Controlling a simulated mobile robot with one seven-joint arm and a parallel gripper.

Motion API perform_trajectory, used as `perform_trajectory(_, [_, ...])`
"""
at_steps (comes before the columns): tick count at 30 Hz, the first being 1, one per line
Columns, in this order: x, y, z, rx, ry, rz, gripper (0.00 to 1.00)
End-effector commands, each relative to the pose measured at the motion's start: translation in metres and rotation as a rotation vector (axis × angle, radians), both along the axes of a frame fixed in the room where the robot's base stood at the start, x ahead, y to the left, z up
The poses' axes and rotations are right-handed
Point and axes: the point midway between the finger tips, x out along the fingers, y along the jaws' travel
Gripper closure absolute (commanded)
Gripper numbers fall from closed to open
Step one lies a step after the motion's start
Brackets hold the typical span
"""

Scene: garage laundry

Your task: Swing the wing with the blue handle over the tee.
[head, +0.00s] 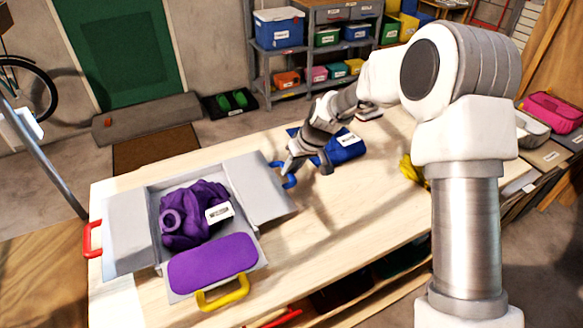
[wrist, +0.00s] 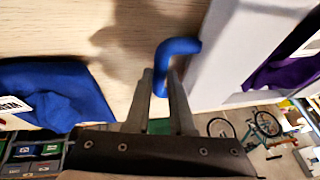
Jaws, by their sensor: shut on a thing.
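The folding board lies on the wooden table with a crumpled purple tee (head: 183,222) on its middle. The grey wing (head: 256,182) with the blue handle (head: 289,181) is out to the right of the tee, not over it. My gripper (head: 292,172) is shut on the blue handle, which also shows between the fingers in the wrist view (wrist: 175,49). The grey wing with the red handle (head: 92,239) is out on the left. The near flap (head: 213,263) has a purple face and a yellow handle (head: 222,294). A white label lies on the tee.
A folded blue cloth (head: 343,149) with a label lies just right of my gripper. A yellow cloth (head: 411,171) lies further right, partly behind my arm. The table (head: 340,222) is bare between the board and my arm's column. Shelves with bins stand behind.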

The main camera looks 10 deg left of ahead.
Motion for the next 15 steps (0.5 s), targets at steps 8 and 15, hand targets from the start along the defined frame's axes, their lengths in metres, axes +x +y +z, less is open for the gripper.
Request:
perform_trajectory(8, [-0.001, 0.001, 0.006, -0.027, -0.020, 0.003, 1.00])
perform_trajectory(15, [-0.004, 0.006, 0.022, -0.105, -0.079, 0.006, 1.00])
